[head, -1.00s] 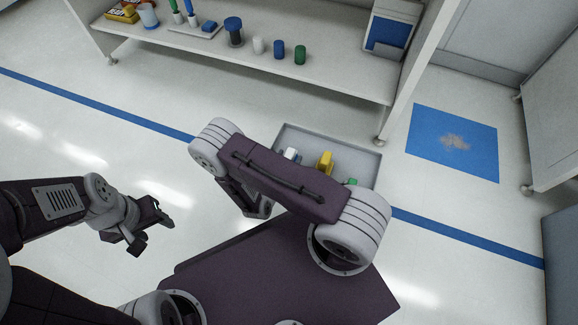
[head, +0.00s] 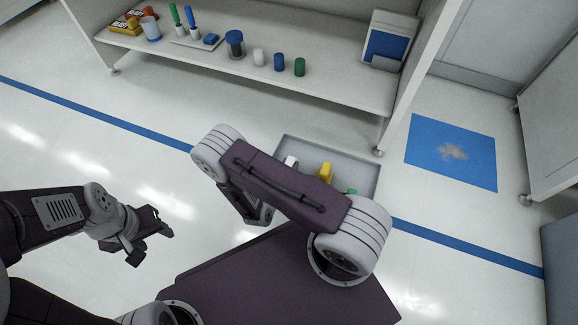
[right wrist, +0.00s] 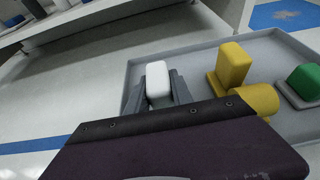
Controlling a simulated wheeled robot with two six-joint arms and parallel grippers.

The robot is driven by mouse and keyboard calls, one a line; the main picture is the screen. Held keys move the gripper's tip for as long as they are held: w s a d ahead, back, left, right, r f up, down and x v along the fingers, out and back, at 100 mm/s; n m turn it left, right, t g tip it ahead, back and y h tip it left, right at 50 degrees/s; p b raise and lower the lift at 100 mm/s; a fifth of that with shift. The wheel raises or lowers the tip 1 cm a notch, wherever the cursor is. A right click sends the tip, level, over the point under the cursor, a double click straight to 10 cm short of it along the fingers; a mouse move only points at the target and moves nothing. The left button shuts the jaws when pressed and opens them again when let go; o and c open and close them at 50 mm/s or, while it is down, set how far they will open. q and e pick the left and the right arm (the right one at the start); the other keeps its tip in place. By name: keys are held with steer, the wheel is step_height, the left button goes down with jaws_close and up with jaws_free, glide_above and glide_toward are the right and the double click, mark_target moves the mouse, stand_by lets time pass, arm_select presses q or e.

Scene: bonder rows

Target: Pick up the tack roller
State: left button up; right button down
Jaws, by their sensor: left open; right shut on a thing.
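My right gripper (right wrist: 158,88) is shut on a white block-shaped thing (right wrist: 158,78), with one grey finger on each side of it. Only its upper part shows, so I cannot tell for sure whether it is the tack roller. In the head view the white thing (head: 291,162) shows at the left of a grey tray (head: 368,181), and my right arm hides the gripper. I cannot tell whether it touches the tray floor. My left gripper (head: 152,246) is open and empty, above the floor at the left.
A yellow block with a cylinder (right wrist: 236,68) and a green piece (right wrist: 304,82) sit in the tray. A shelf (head: 340,88) behind holds cups, bottles and boxes; its leg (head: 381,135) stands near the tray. A smudged blue mat (head: 470,165) lies right. Floor at the left is clear.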

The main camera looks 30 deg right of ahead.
mark_target(292, 162)
steer(key=r+p, duration=0.1)
steer(key=r, duration=0.1)
steer(key=d+r+p, duration=0.1)
steer(key=r, duration=0.1)
steer(key=shift+s+p, duration=0.15)
steer(key=shift+p, duration=0.2)
arm_select(q)
step_height(292, 162, up, 11)
steer(key=p, duration=0.6)
steer(key=shift+f+p, duration=0.2)
steer(key=shift+p, duration=0.2)
arm_select(e)
steer(key=s+d+r, duration=0.3)
steer(key=d+r, duration=0.2)
steer(key=d, duration=0.5)
steer(key=shift+r, duration=0.2)
